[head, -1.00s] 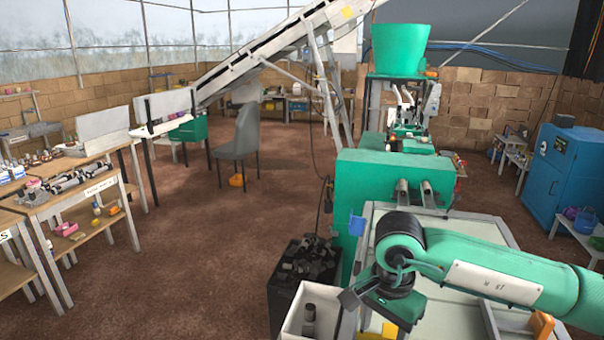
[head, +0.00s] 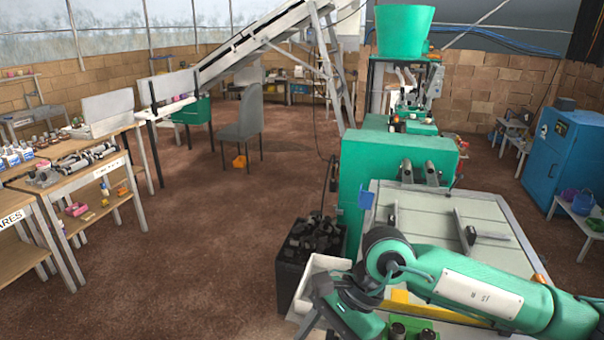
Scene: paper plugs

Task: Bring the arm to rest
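My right arm (head: 470,285) is green with a white label plate and reaches in from the right, across the front of the light worktable (head: 420,212). It bends at a dark wrist joint, and my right gripper (head: 322,286) is at its far left end, in front of a white bin (head: 328,263). The gripper is dark, small and seen at an angle, so I cannot tell if its fingers are open or shut. No held object can be made out. The bin's inside is mostly hidden by the gripper. My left gripper is not in view.
A black crate (head: 288,272) of dark pieces stands on the floor left of the worktable. A green machine (head: 385,170) stands behind it. A yellow part (head: 400,296) shows behind my arm. Brown floor is clear on the left, before the wooden benches (head: 105,170).

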